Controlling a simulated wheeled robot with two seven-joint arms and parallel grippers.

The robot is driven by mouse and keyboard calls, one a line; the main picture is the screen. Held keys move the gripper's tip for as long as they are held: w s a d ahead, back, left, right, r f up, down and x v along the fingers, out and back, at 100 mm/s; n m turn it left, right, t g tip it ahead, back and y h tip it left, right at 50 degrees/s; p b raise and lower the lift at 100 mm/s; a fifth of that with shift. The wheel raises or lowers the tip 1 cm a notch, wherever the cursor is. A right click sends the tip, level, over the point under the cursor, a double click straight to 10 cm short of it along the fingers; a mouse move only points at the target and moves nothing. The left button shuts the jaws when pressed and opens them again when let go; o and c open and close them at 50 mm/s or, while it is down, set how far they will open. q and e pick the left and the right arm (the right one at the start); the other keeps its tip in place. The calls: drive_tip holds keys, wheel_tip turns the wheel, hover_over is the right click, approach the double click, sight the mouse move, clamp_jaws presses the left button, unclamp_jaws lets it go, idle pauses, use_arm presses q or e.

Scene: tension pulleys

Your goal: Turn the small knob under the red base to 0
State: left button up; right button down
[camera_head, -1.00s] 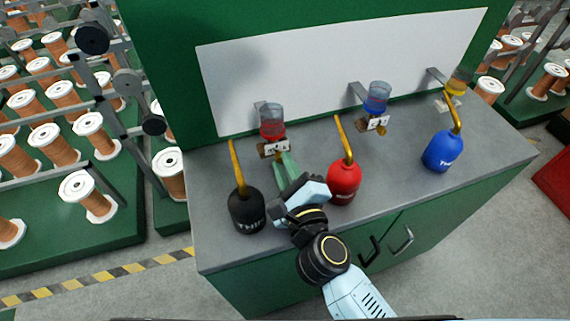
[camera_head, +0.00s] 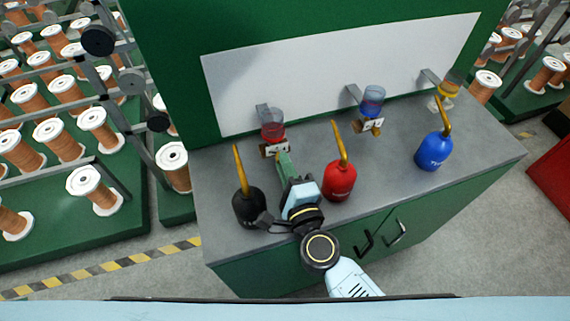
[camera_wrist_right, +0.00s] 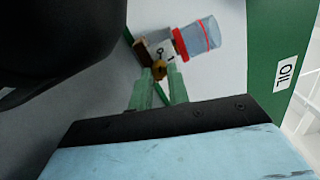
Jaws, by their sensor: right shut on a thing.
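The red base (camera_head: 273,131) with a clear cup is mounted on the left end of the cabinet's back panel. It also shows in the right wrist view (camera_wrist_right: 181,45), lying sideways in the picture. Beneath it is a white dial plate (camera_wrist_right: 158,44) with dark marks too small to read. The small brass-coloured knob (camera_wrist_right: 159,70) sits between the green fingertips of my right gripper (camera_wrist_right: 160,80), which is shut on it. In the head view the right gripper (camera_head: 282,158) reaches up under the red base and hides the knob. My left gripper is not in view.
A black bottle (camera_head: 248,207) stands close left of my right wrist, and a red bottle (camera_head: 340,181) close right. A blue bottle (camera_head: 434,152) stands further right on the grey worktop (camera_head: 395,160). Blue (camera_head: 372,101) and yellow (camera_head: 447,90) bases are further right.

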idle(0.3)
drive_tip(key=c, duration=1.3)
unclamp_jaws()
drive_tip(key=shift+c, duration=0.2)
drive_tip(key=v, duration=1.3)
drive_tip(key=shift+s+b, duration=0.2)
drive_tip(key=shift+b, duration=0.2)
